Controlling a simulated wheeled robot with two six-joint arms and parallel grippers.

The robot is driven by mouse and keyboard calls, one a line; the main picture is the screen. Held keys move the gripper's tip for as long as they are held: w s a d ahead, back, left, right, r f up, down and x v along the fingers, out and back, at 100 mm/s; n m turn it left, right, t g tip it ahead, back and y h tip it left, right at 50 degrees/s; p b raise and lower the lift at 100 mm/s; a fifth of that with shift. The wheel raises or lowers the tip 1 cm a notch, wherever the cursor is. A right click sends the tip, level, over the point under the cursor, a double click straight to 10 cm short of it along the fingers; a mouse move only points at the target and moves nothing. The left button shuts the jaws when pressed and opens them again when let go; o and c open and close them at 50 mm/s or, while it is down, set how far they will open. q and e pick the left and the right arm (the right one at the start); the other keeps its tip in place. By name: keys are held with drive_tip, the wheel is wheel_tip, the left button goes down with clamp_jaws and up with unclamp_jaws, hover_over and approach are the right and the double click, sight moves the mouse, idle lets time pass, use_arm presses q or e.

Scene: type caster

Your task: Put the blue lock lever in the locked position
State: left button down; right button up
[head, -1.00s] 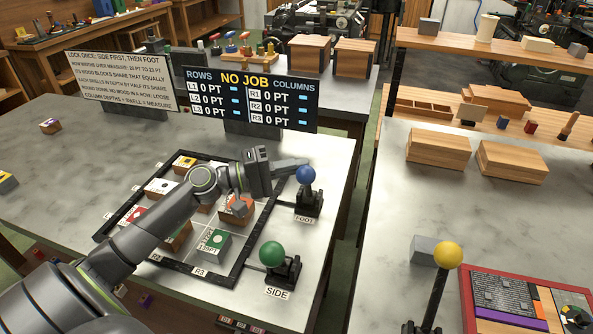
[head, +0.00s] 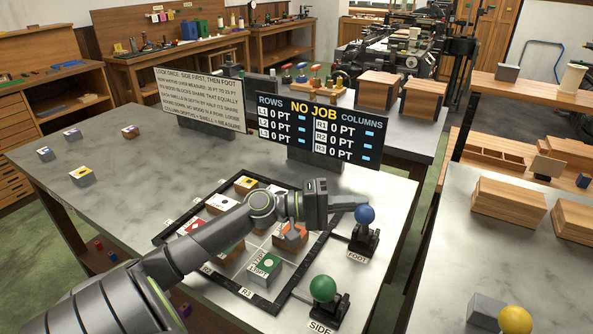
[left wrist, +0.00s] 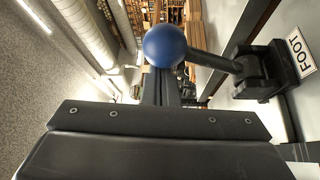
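The blue lock lever's ball knob (head: 365,214) stands above its black base by the FOOT label (head: 357,256), at the frame's right side. Its rod looks about upright in the head view. My left gripper (head: 352,206) reaches from the left, with its narrow fingers together and their tips beside the blue knob. In the left wrist view the blue knob (left wrist: 165,46) overlaps the far end of the fingers (left wrist: 161,88), with nothing seen between them. I cannot tell whether they touch the knob. My right gripper is out of view.
The green knob (head: 323,288) stands nearer, by the SIDE label (head: 321,327). The black frame (head: 258,301) holds several blocks under my left arm. A NO JOB display (head: 318,128) and an instruction board (head: 200,98) stand behind. A yellow knob (head: 515,320) is at the lower right.

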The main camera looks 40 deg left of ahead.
use_arm(q)
drive_tip(key=p+v, duration=1)
drive_tip(key=v, duration=0.4)
drive_tip(key=shift+s+a+r, duration=0.15)
drive_tip(key=shift+a, duration=0.1)
drive_tip(key=p+v, duration=0.2)
drive_tip(key=shift+s+a+f, duration=0.25)
drive_tip(key=shift+f, duration=0.1)
